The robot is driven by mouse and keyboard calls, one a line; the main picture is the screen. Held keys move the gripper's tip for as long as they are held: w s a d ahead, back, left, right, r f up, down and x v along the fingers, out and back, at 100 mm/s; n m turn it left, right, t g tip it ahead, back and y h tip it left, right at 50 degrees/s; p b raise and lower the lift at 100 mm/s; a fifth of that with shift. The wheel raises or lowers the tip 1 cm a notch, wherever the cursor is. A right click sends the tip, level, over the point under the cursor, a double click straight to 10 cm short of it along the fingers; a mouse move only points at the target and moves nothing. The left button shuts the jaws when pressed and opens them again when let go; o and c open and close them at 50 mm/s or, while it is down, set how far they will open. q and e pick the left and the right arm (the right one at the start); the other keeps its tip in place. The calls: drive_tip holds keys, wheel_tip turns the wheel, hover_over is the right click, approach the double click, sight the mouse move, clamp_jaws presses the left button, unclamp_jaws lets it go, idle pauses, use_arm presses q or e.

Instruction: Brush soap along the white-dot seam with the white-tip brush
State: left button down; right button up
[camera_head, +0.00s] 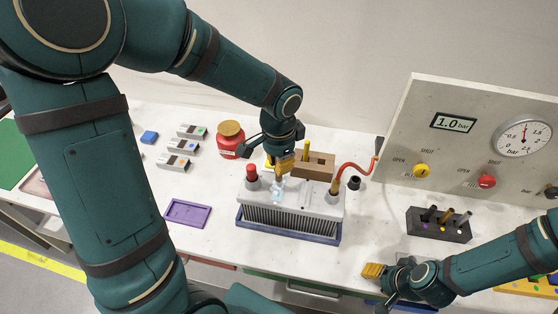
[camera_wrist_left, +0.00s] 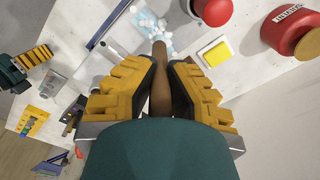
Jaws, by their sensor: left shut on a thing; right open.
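My left gripper (camera_head: 285,167) is shut on a brush with a brown handle (camera_wrist_left: 160,90) and points it down at the top of the grey finned unit (camera_head: 310,202). Pale blue-white foam (camera_head: 278,189) lies on the unit's top right below the gripper; in the left wrist view the foam blobs (camera_wrist_left: 148,20) sit around the far end of the brush. The brush tip's colour and the seam's dots cannot be made out. My right gripper (camera_head: 374,271) is open and empty near the table's front edge, right of the unit.
The unit stands in a blue tray (camera_head: 285,233) and has a red cap (camera_head: 251,171) and a red hose (camera_head: 355,166) to the gauge panel (camera_head: 460,150). A dark holder (camera_head: 440,226) with several brushes stands right. A red jar (camera_head: 231,142) and purple tray (camera_head: 187,213) stand left.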

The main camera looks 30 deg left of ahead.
use_arm(q)
drive_tip(key=shift+w+r+p, duration=0.15)
drive_tip(key=shift+r+p, duration=0.45)
drive_tip(key=shift+r, duration=0.25)
use_arm(e)
drive_tip(key=shift+r, duration=0.6)
use_arm(q)
drive_tip(key=shift+r+p, duration=1.5)
drive_tip(key=shift+r, duration=0.5)
use_arm(e)
drive_tip(key=shift+r, duration=1.6)
use_arm(q)
drive_tip(key=shift+r+p, duration=0.5)
drive_tip(key=shift+r, duration=0.1)
use_arm(e)
drive_tip(key=shift+r, duration=0.5)
use_arm(q)
drive_tip(key=shift+r, duration=0.4)
use_arm(e)
drive_tip(key=shift+r, duration=0.2)
use_arm(q)
drive_tip(key=shift+r, duration=0.5)
use_arm(e)
drive_tip(key=shift+f, duration=0.15)
